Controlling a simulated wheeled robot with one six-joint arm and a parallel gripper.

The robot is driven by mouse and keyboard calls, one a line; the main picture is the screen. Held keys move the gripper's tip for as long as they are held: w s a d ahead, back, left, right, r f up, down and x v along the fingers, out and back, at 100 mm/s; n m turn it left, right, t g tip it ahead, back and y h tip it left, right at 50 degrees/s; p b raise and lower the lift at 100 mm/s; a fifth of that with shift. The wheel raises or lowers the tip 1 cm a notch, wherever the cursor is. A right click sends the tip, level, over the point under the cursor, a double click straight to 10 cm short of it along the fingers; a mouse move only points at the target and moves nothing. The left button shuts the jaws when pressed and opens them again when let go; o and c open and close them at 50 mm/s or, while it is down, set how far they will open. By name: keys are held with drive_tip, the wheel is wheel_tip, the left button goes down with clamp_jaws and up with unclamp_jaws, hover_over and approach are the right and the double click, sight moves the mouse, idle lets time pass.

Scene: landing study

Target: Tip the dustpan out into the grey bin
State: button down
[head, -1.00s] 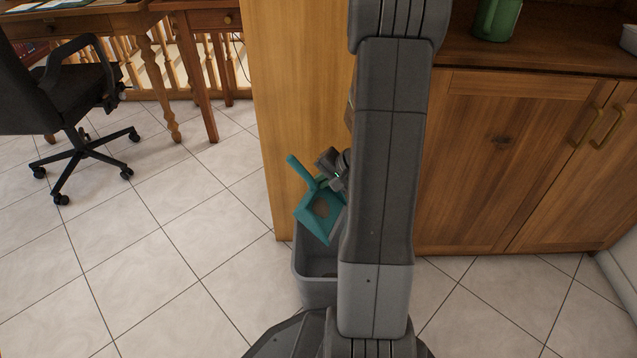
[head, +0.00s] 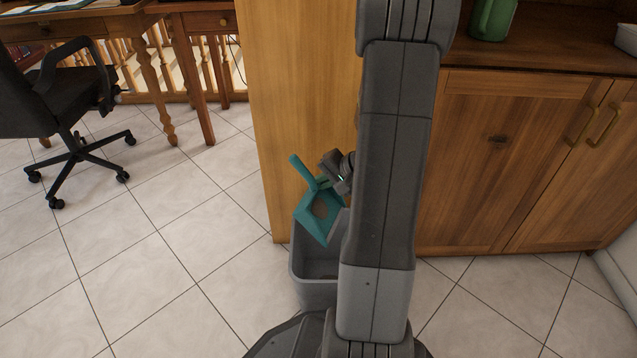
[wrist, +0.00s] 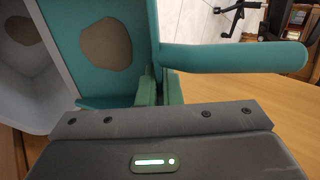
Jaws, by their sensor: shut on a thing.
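The teal dustpan (head: 306,215) hangs tilted over the grey bin (head: 317,294), its pan sloping down toward the bin's opening. In the wrist view, my fingers (wrist: 160,88) close on teal plastic. The bin stands on the floor; my arm hides its right side. Another brownish patch (wrist: 22,30) shows at the left of the wrist view, against the pale grey bin.
A wooden panel (head: 300,100) rises just behind the bin. A wooden cabinet (head: 490,170) stands to the right, with a green jug (head: 492,18) on top. A black office chair (head: 60,110) and desk are at the left. The tiled floor (head: 180,260) between is clear.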

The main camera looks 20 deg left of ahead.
drive_tip(key=shift+d, duration=0.1)
drive_tip(key=shift+d+r+y, duration=0.2)
drive_tip(key=shift+y, duration=0.1)
idle(0.5)
drive_tip(key=shift+d+r+y, duration=0.1)
drive_tip(key=shift+d+y, duration=0.2)
idle(0.4)
drive_tip(key=shift+s+d+r, duration=0.1)
drive_tip(key=shift+d, duration=0.15)
drive_tip(key=shift+d+y, duration=0.15)
drive_tip(key=shift+y, duration=0.15)
drive_tip(key=shift+d+r, duration=0.1)
drive_tip(key=shift+d, duration=0.05)
